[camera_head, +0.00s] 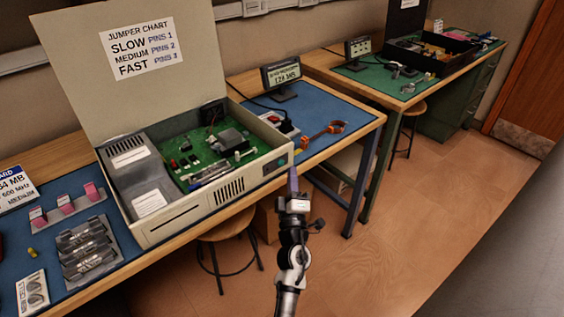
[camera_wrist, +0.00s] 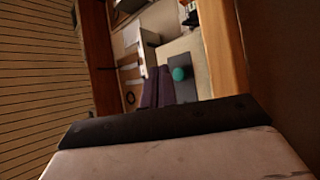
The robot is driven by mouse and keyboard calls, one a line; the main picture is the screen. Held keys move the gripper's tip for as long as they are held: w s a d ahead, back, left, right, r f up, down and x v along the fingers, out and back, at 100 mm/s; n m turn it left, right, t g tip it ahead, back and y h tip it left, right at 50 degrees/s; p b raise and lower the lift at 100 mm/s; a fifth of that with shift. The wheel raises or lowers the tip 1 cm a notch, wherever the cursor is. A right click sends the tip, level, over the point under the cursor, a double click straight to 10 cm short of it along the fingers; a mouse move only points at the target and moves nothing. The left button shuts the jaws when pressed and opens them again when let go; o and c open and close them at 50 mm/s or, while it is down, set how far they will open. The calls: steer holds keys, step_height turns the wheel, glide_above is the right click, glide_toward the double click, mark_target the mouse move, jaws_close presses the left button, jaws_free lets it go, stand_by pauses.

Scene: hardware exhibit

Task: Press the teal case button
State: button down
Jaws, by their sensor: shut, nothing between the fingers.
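The teal button (camera_head: 282,161) is a small round spot at the right end of the beige computer case's front panel (camera_head: 215,195). In the wrist view the teal button (camera_wrist: 179,74) shows as a round disc just right of the fingertips. My gripper (camera_head: 293,172) is shut and empty, its purple fingers pointing up just right of and below the button in the head view. In the wrist view my gripper (camera_wrist: 157,70) has its two fingers side by side. Whether the fingertips touch the panel I cannot tell; a gap seems to show beside the button.
The open case, with its lid (camera_head: 115,110) raised and a green board (camera_head: 205,155) inside, stands on a blue mat (camera_head: 330,108). An orange-brown tool (camera_head: 325,132) lies right of the case. A stool (camera_head: 225,235) is under the bench. Floor to the right is clear.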

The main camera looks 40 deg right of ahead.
steer(key=s+p, duration=0.1)
steer(key=s, duration=0.2)
steer(key=shift+s+d, duration=0.15)
steer(key=shift+s, duration=0.25)
stand_by(0.6)
